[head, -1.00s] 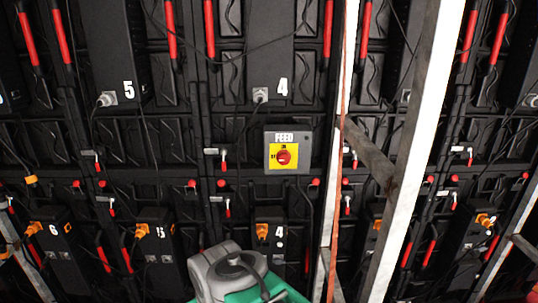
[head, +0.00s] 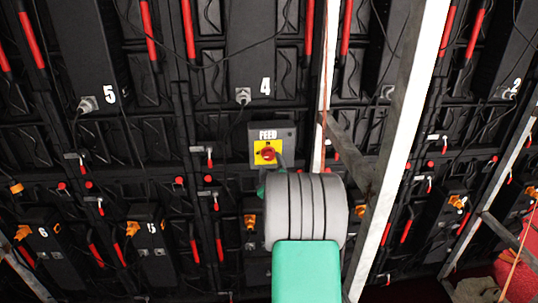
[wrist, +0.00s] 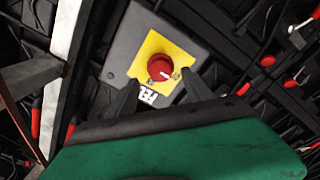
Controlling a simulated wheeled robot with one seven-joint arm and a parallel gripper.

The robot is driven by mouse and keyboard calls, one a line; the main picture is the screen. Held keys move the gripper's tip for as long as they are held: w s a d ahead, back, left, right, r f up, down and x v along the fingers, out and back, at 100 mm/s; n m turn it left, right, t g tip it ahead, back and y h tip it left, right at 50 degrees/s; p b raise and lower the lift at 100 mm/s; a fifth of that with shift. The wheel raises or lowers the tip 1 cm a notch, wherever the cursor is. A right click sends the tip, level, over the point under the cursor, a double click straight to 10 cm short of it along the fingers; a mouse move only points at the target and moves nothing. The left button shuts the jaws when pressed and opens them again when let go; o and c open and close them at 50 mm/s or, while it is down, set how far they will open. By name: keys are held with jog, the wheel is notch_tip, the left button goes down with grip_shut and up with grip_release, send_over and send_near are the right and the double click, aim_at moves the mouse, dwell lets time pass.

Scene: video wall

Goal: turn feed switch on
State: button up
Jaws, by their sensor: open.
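The feed switch is a round red knob (head: 267,154) on a yellow plate, set in a grey box (head: 287,134) labelled FEED on the black wall. The red knob also shows in the wrist view (wrist: 160,64), where the box appears turned upside down. A small white mark shows on the knob's lower right side there. My gripper (wrist: 160,92) is open and empty, its two dark fingers spread below the knob in the wrist view. They look apart from the knob. In the head view my grey and green arm hides most of the gripper.
A white upright post (head: 402,150) and a diagonal grey beam (head: 347,152) stand right of the box. A thin orange cable hangs beside them. Black panels with red handles, grey plugs and orange connectors cover the wall around the box.

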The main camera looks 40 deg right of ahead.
aim_at(269, 157)
jog(key=p+x, duration=0.1)
jog(key=x, duration=0.4)
grip_shut()
dwell(0.5)
